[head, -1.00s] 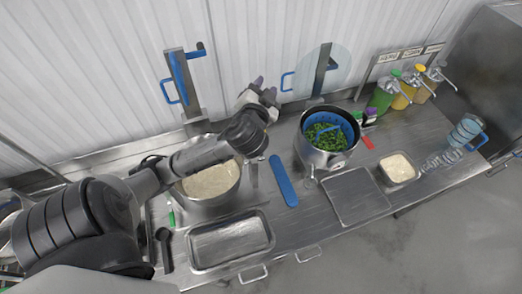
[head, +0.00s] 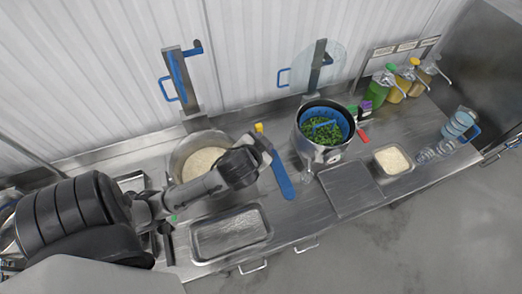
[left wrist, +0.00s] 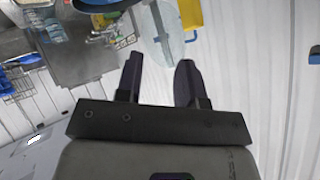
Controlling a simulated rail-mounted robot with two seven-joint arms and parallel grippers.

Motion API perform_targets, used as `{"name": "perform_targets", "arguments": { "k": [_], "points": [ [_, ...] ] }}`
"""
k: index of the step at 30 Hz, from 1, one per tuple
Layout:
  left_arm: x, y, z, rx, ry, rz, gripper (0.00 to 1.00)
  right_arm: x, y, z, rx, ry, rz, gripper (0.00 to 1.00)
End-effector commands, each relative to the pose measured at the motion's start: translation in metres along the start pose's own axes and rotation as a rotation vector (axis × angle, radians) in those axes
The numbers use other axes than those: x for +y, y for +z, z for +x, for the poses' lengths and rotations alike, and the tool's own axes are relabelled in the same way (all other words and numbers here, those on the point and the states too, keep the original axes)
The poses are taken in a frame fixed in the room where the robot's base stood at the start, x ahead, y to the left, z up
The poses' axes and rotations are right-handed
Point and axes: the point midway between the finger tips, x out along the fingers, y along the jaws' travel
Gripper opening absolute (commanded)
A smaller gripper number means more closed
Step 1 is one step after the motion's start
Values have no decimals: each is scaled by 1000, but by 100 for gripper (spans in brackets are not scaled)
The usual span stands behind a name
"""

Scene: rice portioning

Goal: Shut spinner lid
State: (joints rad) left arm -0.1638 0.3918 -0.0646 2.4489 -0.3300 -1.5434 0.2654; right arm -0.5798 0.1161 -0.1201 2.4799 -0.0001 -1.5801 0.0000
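The spinner pot (head: 322,152) stands on the counter with its top open. Its blue basket (head: 344,113) holds chopped greens. The clear round lid (head: 338,67) is raised upright behind the pot, on a metal post with a blue handle (head: 283,77). In the left wrist view a pale see-through disc (left wrist: 168,45), which looks like the lid, shows beyond the fingers. My left gripper (head: 266,148) is left of the pot, apart from pot and lid. The left wrist view shows its fingers (left wrist: 160,62) spread and empty. My right gripper is not in view.
A second pot (head: 180,150) with pale contents stands at the left below another post (head: 181,75). A blue paddle (head: 282,178), metal tray (head: 228,236), flat plate (head: 350,190), tub (head: 394,161) and pump bottles (head: 400,84) occupy the counter.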

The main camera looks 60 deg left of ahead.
Motion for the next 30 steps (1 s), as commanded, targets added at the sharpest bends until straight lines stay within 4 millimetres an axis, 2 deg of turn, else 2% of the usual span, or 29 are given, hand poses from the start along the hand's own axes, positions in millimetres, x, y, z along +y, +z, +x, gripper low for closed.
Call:
{"name": "perform_targets", "arguments": {
  "k": [7, 20, 23, 26, 30],
  "points": [
    [12, 17, -4, -47, 48, 23, 35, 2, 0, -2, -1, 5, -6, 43],
    [16, 22, -5, -59, 61, 29, 35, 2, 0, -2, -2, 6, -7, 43],
    [17, 24, -6, -65, 67, 31, 28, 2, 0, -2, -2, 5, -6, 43],
    [33, 47, -11, -121, 124, 54, 19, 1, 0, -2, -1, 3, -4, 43],
    [72, 108, -35, -270, 289, 108, 5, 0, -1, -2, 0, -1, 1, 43]
  ]
}}
